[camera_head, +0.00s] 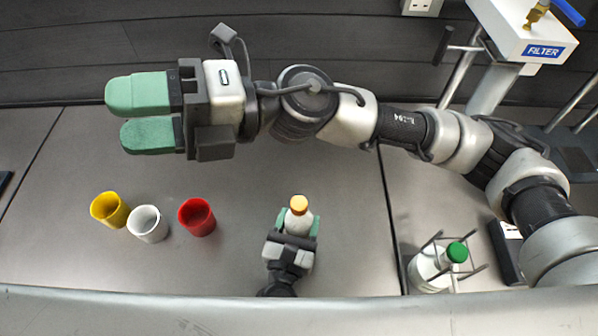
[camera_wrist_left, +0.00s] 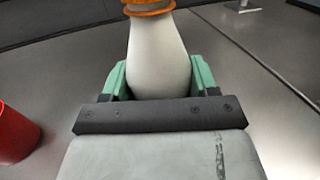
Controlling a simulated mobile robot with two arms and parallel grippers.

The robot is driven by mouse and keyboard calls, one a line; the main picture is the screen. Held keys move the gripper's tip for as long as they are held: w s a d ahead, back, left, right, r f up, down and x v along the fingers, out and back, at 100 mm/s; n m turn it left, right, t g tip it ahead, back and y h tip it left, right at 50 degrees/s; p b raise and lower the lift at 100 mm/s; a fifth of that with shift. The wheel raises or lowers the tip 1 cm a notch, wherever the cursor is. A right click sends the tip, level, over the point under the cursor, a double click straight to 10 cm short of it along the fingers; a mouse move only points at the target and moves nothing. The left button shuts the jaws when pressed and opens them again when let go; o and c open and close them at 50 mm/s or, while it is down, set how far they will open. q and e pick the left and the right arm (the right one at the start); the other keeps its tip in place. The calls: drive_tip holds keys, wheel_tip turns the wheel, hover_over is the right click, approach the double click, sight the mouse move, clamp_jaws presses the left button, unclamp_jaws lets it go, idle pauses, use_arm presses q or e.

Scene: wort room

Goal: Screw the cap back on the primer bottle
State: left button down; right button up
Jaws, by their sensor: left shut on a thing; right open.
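I cannot tell whether the orange part is a seated cap. My right gripper (camera_head: 138,116) is open and empty, its green fingers pointing left, above and left of the bottle in the head view.
A yellow cup (camera_head: 110,210), a white cup (camera_head: 147,224) and a red cup (camera_head: 197,217) stand left of the bottle. A green-capped white bottle (camera_head: 432,268) sits in a wire rack (camera_head: 476,269) at the right. A FILTER unit (camera_head: 522,35) stands at the back right.

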drive_tip(key=s+d+f+n+g+h, duration=0.1)
drive_tip(key=s+f+n+g+h, duration=0.3)
drive_tip(key=n, duration=0.4)
drive_tip(key=n+t+h, duration=1.1)
drive_tip(key=n+h, duration=0.5)
drive_tip(key=n, duration=0.2)
hover_over(299, 203)
wheel_tip(299, 203, down, 15)
drive_tip(key=shift+m, duration=0.3)
drive_tip(key=shift+f, duration=4.05)
